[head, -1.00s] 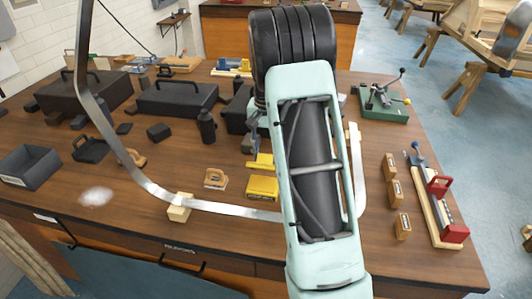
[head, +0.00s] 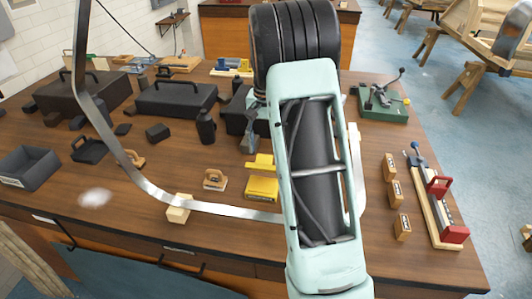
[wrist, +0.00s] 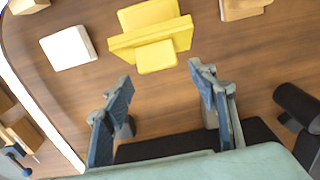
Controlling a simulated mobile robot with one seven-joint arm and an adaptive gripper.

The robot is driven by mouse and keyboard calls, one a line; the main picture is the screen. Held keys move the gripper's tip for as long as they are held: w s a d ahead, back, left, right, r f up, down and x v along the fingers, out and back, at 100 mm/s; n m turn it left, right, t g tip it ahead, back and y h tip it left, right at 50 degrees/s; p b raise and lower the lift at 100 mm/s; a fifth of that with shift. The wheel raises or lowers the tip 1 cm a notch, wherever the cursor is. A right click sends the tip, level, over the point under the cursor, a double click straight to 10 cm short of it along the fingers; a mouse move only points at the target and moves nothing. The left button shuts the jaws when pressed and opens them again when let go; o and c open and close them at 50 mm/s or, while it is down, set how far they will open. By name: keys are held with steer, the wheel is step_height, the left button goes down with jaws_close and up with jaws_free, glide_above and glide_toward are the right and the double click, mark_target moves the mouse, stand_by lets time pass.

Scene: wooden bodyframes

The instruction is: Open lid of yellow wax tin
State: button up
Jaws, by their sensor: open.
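The yellow wax tin (head: 262,188) sits on the workbench, left of my forearm in the head view. It also shows at the top of the wrist view (wrist: 147,13). A yellow lid-like plate (head: 260,163) stands along the tin's far side. In the wrist view this plate (wrist: 150,38) looks like a wide bar with a small yellow tab (wrist: 157,58) sticking out toward my gripper (wrist: 160,77). I cannot tell the lid's exact angle. My gripper is open and empty, its fingers apart from the tin. In the head view the gripper (head: 250,138) is partly hidden behind my arm.
A white block (wrist: 68,47) lies on the bench in the wrist view. A curved metal band (head: 150,188) crosses the bench. A black bottle (head: 206,127) and dark cases (head: 177,100) are behind.

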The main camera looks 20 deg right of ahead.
step_height(320, 180, up, 9)
stand_by(0.3)
steer(key=shift+c, duration=0.5)
